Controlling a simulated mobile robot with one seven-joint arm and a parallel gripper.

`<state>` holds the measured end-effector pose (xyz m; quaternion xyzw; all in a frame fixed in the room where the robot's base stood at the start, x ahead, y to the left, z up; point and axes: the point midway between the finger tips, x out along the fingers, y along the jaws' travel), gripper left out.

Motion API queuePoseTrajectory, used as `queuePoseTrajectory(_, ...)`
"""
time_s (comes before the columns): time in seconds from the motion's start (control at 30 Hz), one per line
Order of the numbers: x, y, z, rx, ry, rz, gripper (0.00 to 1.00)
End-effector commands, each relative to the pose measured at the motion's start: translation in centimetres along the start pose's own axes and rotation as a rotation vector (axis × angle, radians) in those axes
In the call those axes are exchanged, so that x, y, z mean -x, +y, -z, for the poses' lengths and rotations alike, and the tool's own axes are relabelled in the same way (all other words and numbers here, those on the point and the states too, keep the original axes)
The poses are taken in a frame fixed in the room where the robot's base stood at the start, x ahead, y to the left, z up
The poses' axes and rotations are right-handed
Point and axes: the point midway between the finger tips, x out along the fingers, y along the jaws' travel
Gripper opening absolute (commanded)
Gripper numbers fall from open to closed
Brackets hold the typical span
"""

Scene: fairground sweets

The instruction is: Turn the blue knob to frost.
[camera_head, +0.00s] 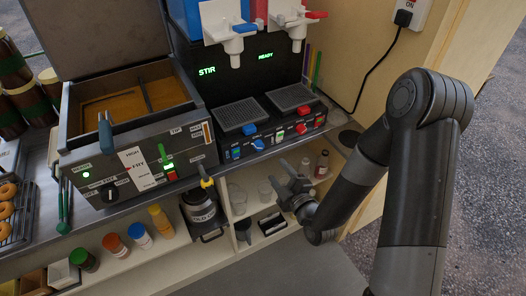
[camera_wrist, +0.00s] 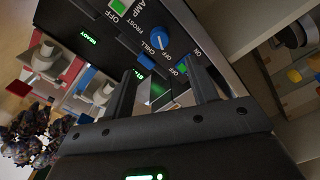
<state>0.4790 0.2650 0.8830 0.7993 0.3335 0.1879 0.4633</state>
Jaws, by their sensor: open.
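The blue knob (camera_wrist: 158,38) is on the dark front panel of the drinks machine, seen close in the wrist view. The words FROST and CHILL are printed beside it. A pale line marks the knob, but I cannot tell which word it points at. In the head view the knob appears as a small blue spot (camera_head: 258,144) low on the panel. My gripper (camera_head: 292,178) is below and in front of the panel, apart from it. In the wrist view my gripper (camera_wrist: 163,85) has its fingers spread with the knob beyond their tips.
White taps (camera_head: 232,40) hang above the machine's drip trays (camera_head: 238,115). A fryer (camera_head: 135,165) stands to the left. Below, a shelf holds glasses (camera_head: 265,190) and small bottles (camera_head: 322,163). Green-lit OFF switches (camera_wrist: 182,68) flank the knob.

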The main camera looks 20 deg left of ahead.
Motion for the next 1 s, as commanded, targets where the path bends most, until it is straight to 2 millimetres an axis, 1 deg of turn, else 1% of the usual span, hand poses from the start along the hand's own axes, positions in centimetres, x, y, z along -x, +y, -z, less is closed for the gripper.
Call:
queuePoseTrajectory(0.07,-0.2,-0.1,0.1,0.0,0.005,-0.008,0.53)
queuePoseTrajectory(0.17,-1.1,0.0,0.1,0.001,0.007,-0.011,0.53)
queuePoseTrajectory(0.27,-2.7,0.0,0.2,0.001,0.007,-0.011,0.53)
queuePoseTrajectory(0.5,-7.3,0.0,0.2,0.0,0.006,-0.009,0.53)
queuePoseTrajectory(0.63,-9.2,0.0,0.1,0.0,0.005,-0.009,0.53)
queuePoseTrajectory(0.8,-10.5,0.0,0.1,0.0,0.004,-0.007,0.53)
queuePoseTrajectory(1.0,-10.8,0.0,0.1,0.0,0.004,-0.007,0.53)
